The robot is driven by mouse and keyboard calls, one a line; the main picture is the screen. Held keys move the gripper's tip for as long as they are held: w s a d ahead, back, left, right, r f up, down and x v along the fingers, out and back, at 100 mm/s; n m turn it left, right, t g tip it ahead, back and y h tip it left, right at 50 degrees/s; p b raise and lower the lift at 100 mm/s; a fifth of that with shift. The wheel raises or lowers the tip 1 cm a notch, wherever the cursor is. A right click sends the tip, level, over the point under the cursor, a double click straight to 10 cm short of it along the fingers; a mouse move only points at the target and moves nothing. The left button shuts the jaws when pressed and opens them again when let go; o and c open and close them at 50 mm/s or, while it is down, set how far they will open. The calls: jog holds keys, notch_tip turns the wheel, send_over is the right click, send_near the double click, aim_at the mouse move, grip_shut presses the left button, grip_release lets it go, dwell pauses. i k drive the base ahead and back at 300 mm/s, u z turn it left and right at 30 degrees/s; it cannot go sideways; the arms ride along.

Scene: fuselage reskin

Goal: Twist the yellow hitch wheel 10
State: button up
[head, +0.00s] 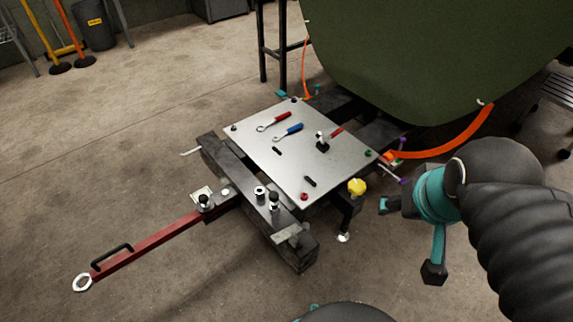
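The yellow hitch wheel (357,187) is a small lobed knob on a dark post beside the near right corner of the metal plate. A light round foot (343,237) shows below it. My arm comes in from the right, dark and ribbed, with a teal joint at its end. The arm's end is right of the yellow wheel, with a visible gap between them. Teal and black parts show around the arm's end. I cannot make out two clear fingertips or whether my gripper is open or shut. Nothing is seen touching the wheel.
The metal plate (275,155) carries a red-handled wrench (274,121), a blue-handled one (288,132) and a red lever (335,132). A red tow bar (150,246) extends left. A green fuselage panel (430,60) and an orange hose (450,147) are behind.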

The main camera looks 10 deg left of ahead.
aim_at(356, 187)
jog(key=u, duration=1.05)
jog(key=k, duration=0.8)
jog(key=z, duration=0.8)
jog(key=i, duration=0.45)
jog(key=u, duration=0.05)
